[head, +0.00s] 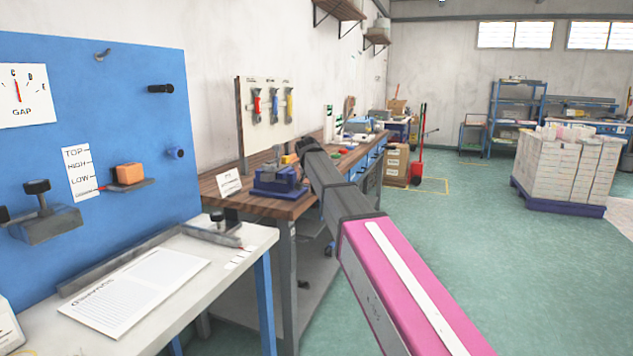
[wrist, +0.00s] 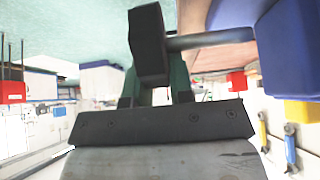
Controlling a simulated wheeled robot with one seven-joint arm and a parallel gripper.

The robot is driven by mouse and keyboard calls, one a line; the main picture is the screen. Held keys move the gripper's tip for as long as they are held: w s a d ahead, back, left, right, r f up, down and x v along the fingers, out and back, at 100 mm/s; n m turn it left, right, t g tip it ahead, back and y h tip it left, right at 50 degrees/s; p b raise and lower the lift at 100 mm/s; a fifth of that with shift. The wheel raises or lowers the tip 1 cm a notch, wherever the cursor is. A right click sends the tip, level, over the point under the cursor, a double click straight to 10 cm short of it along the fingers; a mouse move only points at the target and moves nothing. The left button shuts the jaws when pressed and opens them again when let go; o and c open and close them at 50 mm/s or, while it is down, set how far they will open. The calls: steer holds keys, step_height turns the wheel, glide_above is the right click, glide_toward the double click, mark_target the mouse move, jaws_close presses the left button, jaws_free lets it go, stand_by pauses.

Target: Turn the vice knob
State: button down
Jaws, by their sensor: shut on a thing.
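The blue vice (head: 277,186) stands on the wooden workbench (head: 262,207) in the head view. Part of its blue body (wrist: 292,48) shows at the right of the wrist view. A grey shaft (wrist: 212,39) runs from it to the dark vice knob (wrist: 148,45). My gripper (wrist: 156,85) has its greenish fingers shut on the knob, one on each side. In the head view my gripper (head: 307,148) is at the right of the vice, where the knob and fingertips cannot be made out clearly.
A tool board (head: 268,102) with hanging tools stands behind the vice. A paper card (head: 229,183) is left of it. A blue panel (head: 105,130) and a white table (head: 190,250) are nearer at left. The green floor (head: 455,210) at right is mostly clear.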

steer(key=g, duration=0.1)
steer(key=w+g+y, duration=0.1)
steer(key=g, duration=0.1)
steer(key=f+g+y, duration=0.1)
steer(key=g, duration=0.1)
steer(key=shift+w+d, duration=0.1)
steer(key=shift+w, duration=0.05)
steer(key=g, duration=0.1)
steer(key=g+y, duration=0.1)
steer(key=shift+f+g, duration=0.35)
steer(key=shift+g, duration=0.05)
steer(key=shift+d+f+g, duration=0.1)
steer(key=shift+f+g, duration=0.15)
steer(key=shift+g, duration=0.55)
steer(key=shift+y, duration=0.3)
steer(key=c, duration=1)
jaws_free()
steer(key=shift+w, duration=0.1)
